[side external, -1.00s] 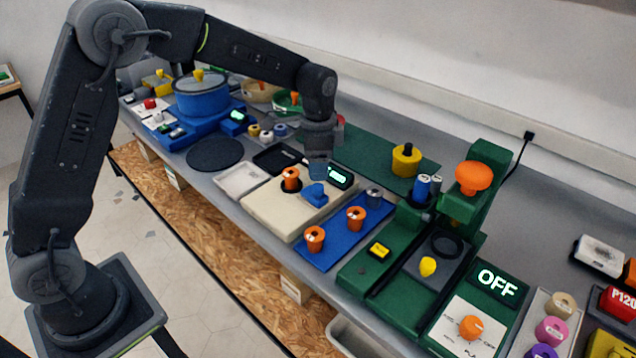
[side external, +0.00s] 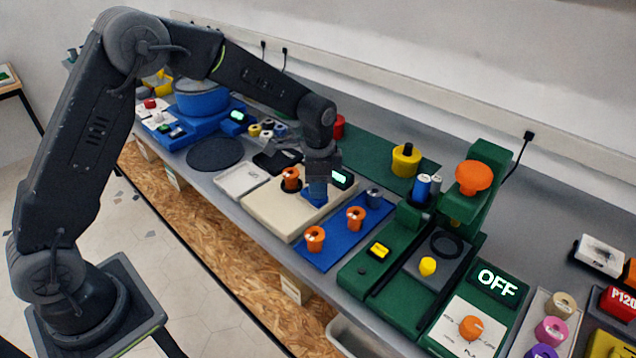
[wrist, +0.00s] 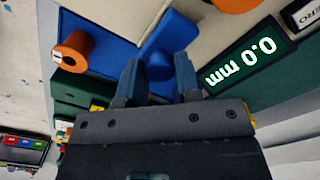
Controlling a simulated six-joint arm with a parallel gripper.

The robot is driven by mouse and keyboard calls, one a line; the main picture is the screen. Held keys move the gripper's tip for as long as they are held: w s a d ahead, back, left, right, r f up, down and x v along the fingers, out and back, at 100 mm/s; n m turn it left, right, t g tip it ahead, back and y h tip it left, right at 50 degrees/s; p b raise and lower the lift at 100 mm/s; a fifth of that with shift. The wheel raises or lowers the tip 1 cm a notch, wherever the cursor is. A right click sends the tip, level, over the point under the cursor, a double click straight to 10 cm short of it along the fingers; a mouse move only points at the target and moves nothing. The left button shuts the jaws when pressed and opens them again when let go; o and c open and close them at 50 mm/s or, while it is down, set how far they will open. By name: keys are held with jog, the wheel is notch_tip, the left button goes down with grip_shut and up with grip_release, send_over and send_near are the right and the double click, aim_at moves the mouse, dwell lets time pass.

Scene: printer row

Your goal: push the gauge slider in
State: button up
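The gauge (side external: 272,208) is a cream block with an orange knob (side external: 290,179) and a small lit display (side external: 341,179). In the wrist view the display (wrist: 243,62) reads 0.0 mm. The blue gauge slider (side external: 316,197) sits on the block, partly hidden by my gripper (side external: 318,182). In the wrist view the blue slider (wrist: 172,38) reaches in between the two fingers of my gripper (wrist: 158,76). The fingers stand apart, one on each side of it. I cannot tell whether they touch it.
A blue mat (side external: 332,246) with orange-topped parts (side external: 356,219) lies in front of the gauge. A green press (side external: 395,308) stands to the right. A pale tray (side external: 240,180) and a dark round mat (side external: 214,154) lie to the left.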

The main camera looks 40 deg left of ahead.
aim_at(307, 189)
grip_shut()
jog(key=shift+a, duration=1.7)
jog(key=o, duration=0.5)
grip_release()
jog(key=shift+r, duration=0.1)
notch_tip(307, 189, up, 14)
jog(key=s+r+n+t, duration=0.1)
jog(key=s+r+n, duration=0.1)
jog(key=s+r, duration=0.35)
jog(key=s+r+n+t, duration=0.2)
jog(key=s, duration=0.6)
jog(key=s+f+n+t, duration=0.1)
jog(key=s+n, duration=0.1)
jog(key=s, duration=0.5)
jog(key=s+d+f+n+t, duration=0.1)
jog(key=s+f+n, duration=0.1)
jog(key=s, duration=0.4)
jog(key=shift+s+f+n+t, duration=0.25)
jog(key=shift+s+n+t, duration=0.1)
jog(key=shift+n, duration=0.15)
